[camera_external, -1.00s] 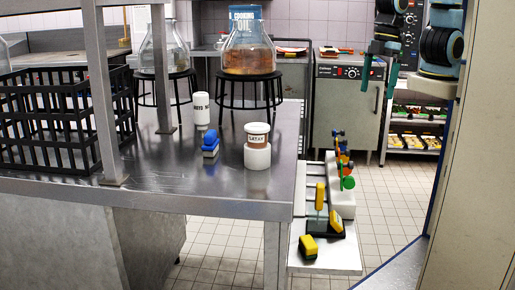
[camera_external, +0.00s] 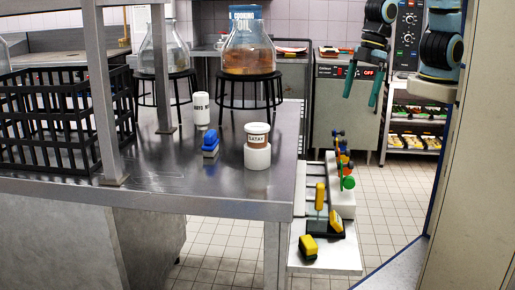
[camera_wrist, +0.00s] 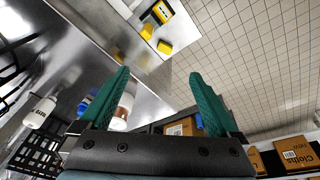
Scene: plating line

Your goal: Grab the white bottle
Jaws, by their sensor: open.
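The white bottle (camera_external: 201,110) stands upright on the steel counter (camera_external: 150,180), with dark lettering on its side. It also shows in the wrist view (camera_wrist: 40,112) at the left, outside the jaws. My gripper (camera_external: 361,88) hangs at the upper right in the external view, well right of the bottle and apart from it. Its two green fingers are spread and hold nothing; they also show in the wrist view (camera_wrist: 160,82).
A satay jar (camera_external: 257,134) on a white base and a blue-topped brush (camera_external: 210,145) stand near the bottle. A black crate (camera_external: 60,125) is at the left. Black stools (camera_external: 248,83) carry large glass jars behind. A low shelf (camera_external: 325,262) holds yellow items.

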